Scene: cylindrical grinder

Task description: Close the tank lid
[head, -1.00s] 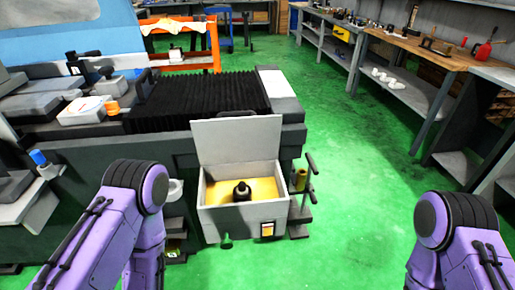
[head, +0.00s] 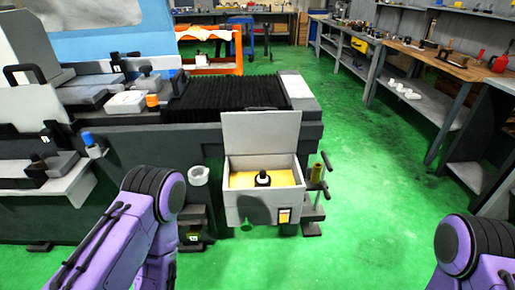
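The tank (head: 247,208) is a light grey box at the front of the grinder. Its grey lid (head: 262,138) stands raised, nearly upright, along the tank's back edge. Inside the tank are a yellow surface and a black, rounded part (head: 263,179). A dark shadow falls on the tank's front wall. My purple arms show at the lower left and lower right, both in front of the tank and apart from it. Neither gripper is visible in the head view.
The dark grinder (head: 150,150) with black bellows (head: 228,97) stands behind and left of the tank. A small stand (head: 314,205) with a yellow cylinder is at the tank's right. Workbenches (head: 440,60) line the right. Green floor (head: 370,190) is clear between them.

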